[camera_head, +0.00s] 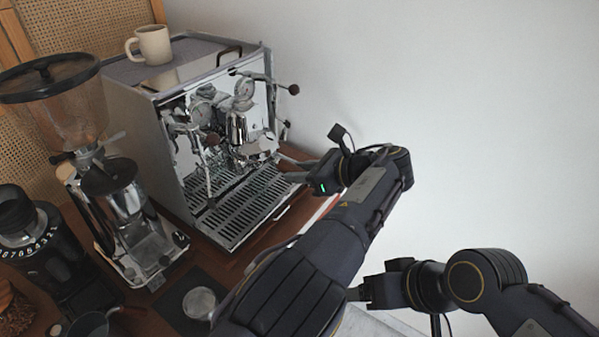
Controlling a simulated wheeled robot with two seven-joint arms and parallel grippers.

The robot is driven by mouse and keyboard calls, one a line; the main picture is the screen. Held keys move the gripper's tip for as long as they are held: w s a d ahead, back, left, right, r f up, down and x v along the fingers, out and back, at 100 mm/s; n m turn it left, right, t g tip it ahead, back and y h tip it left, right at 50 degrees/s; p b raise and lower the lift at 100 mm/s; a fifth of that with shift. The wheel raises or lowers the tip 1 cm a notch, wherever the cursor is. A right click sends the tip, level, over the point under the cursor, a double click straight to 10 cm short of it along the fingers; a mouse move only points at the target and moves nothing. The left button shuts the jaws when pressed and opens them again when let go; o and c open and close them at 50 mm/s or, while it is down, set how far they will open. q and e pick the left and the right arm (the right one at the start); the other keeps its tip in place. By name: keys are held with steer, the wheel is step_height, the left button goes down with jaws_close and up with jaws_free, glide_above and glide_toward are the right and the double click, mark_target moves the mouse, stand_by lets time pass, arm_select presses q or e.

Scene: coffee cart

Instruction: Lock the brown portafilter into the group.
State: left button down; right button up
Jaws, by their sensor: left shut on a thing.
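The espresso machine (130,115) stands against the wall with its chrome front facing right. Its group (238,128) hangs at the middle of the front. My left gripper (299,168) is at the right of the group, above the drip tray's right side, and is shut on the handle of the brown portafilter (262,146). The chrome head of the portafilter is at or just under the group; I cannot tell whether it is seated. My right gripper (366,291) is low at the right, partly behind my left arm, away from the machine.
A drip tray (246,207) lies below the group. Steam wands and knobs flank the group. A beige mug (152,45) stands on the machine. A grinder with a hopper (62,98), a dark grinder (48,245) and a tamping mat (172,303) fill the left. The wall bounds the right.

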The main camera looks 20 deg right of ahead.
arm_select(q)
steer(key=shift+r, duration=0.1)
steer(key=c, duration=1.1)
jaws_free()
steer(key=shift+o, duration=0.3)
steer(key=shift+f, duration=0.2)
steer(key=v, duration=0.8)
